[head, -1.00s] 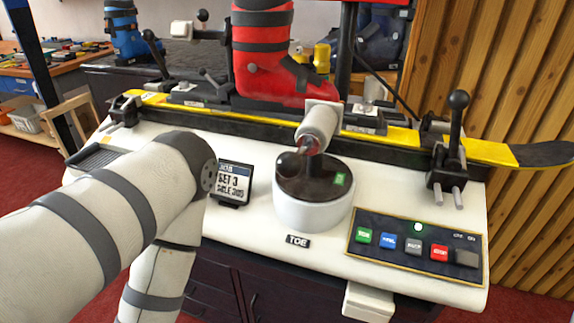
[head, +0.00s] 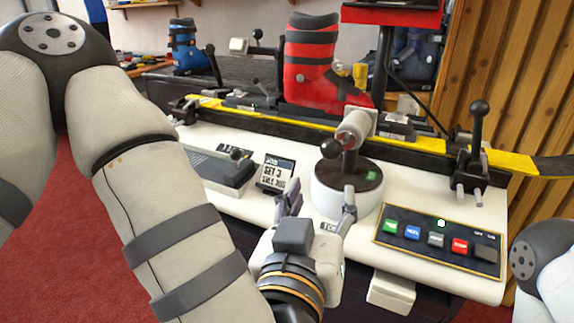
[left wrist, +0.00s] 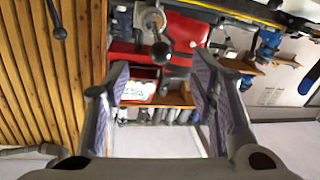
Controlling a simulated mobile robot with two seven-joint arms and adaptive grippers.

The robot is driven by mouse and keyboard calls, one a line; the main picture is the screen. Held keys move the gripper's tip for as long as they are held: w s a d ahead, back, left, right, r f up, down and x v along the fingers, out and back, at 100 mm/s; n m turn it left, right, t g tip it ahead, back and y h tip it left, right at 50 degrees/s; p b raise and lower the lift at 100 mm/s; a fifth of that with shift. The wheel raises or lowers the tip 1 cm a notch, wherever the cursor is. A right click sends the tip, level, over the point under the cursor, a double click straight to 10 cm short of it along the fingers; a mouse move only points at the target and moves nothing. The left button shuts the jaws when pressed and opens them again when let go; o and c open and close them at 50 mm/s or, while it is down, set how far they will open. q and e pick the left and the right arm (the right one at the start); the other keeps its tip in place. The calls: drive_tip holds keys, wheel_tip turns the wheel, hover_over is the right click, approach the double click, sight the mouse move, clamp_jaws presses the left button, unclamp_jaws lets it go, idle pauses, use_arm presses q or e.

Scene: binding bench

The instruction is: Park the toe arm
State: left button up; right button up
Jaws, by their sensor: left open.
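The toe arm (head: 356,128) is a pale cylinder on a dark post with a black ball knob (head: 331,148). My right gripper is out of view.
A button panel (head: 436,245) with a lit green light lies right of the base. A small display (head: 275,172) and a dark pad (head: 216,170) stand to the left. A yellow and black ski (head: 265,115) runs behind. A black-knobbed lever (head: 477,140) stands at right.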

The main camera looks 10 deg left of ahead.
sight(330, 156)
use_arm(q)
drive_tip(key=w, duration=0.3)
drive_tip(key=w+b, duration=0.1)
drive_tip(key=w, duration=0.3)
drive_tip(key=w+d+r, duration=0.1)
drive_tip(key=w, duration=0.3)
drive_tip(key=shift+w+d, duration=0.1)
drive_tip(key=shift+w, duration=0.15)
drive_tip(key=shift+w+r, duration=0.1)
drive_tip(key=shift+w, duration=0.4)
clamp_jaws()
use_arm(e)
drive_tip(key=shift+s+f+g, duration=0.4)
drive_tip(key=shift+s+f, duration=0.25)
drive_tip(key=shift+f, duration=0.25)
